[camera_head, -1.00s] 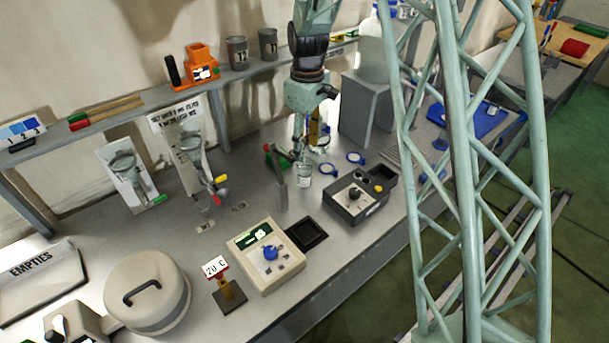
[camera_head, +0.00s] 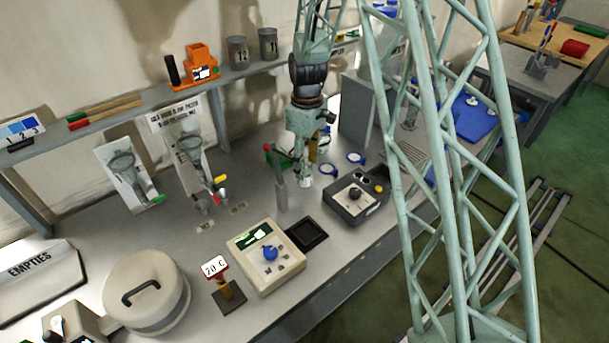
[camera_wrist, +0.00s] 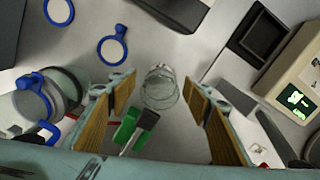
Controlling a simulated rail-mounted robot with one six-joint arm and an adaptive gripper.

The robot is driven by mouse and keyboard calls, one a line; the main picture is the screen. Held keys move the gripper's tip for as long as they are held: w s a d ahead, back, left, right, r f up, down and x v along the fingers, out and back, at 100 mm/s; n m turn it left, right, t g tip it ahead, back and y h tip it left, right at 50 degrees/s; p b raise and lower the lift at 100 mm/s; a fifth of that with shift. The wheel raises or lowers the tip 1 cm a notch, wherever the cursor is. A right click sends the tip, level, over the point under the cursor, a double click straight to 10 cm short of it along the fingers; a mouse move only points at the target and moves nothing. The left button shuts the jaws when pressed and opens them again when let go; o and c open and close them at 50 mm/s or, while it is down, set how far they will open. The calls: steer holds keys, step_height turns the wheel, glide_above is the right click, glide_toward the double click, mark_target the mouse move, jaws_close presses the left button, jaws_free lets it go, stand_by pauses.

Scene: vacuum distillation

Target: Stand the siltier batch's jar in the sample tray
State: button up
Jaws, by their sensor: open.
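A small clear glass jar (camera_wrist: 160,88) stands between the two fingers of my gripper (camera_wrist: 161,100) in the wrist view, with a gap on each side. The gripper is open and not touching it. In the head view, my gripper (camera_head: 305,158) points down over the bench and the jar (camera_head: 304,181) shows just below it. Two glass cones, left (camera_head: 122,165) and right (camera_head: 190,148), hang on white boards behind; I cannot tell which holds more silt. A blue tray (camera_head: 470,125) lies at the far right, partly behind my lattice column.
A grey post (camera_head: 281,190) stands close left of the jar. Blue rings (camera_head: 355,158) lie behind. A tall grey block (camera_head: 362,110) stands at the back.

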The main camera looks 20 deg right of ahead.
steer(key=shift+f, duration=0.15)
steer(key=shift+w+a+f, duration=0.1)
steer(key=shift+a+f, duration=0.05)
steer(key=shift+f, duration=2.35)
steer(key=shift+c, duration=0.2)
steer(key=c, duration=1)
steer(key=shift+r, duration=0.15)
steer(key=shift+r, duration=4.9)
